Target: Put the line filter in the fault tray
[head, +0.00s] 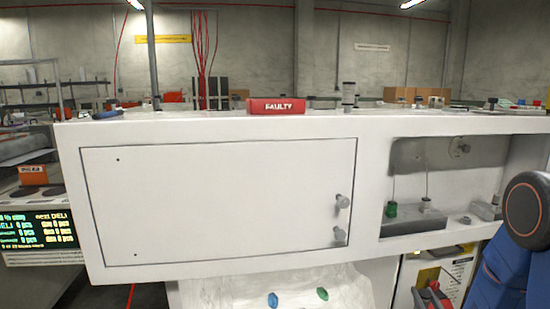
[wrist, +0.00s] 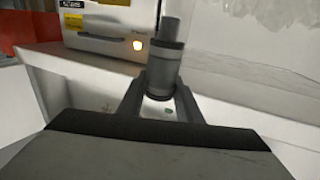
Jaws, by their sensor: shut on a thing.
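In the wrist view my gripper (wrist: 160,100) is shut on a dark grey stepped cylinder, which I take to be the line filter (wrist: 164,66). It stands roughly upright between the two fingers, narrower at its top. Its lower end is partly hidden by the gripper. In the head view the red block marked FAULTY (head: 276,106) sits on the top of the white cabinet (head: 215,126), near the middle. I cannot tell whether it is the fault tray itself or its front. My gripper and the held cylinder do not show clearly in the head view.
A similar grey cylinder (head: 348,94) stands on the cabinet top, right of the red block. An open niche (head: 440,160) at right holds small parts. In the wrist view a light box with a glowing lamp (wrist: 138,44) stands behind the held cylinder, on a pale ledge.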

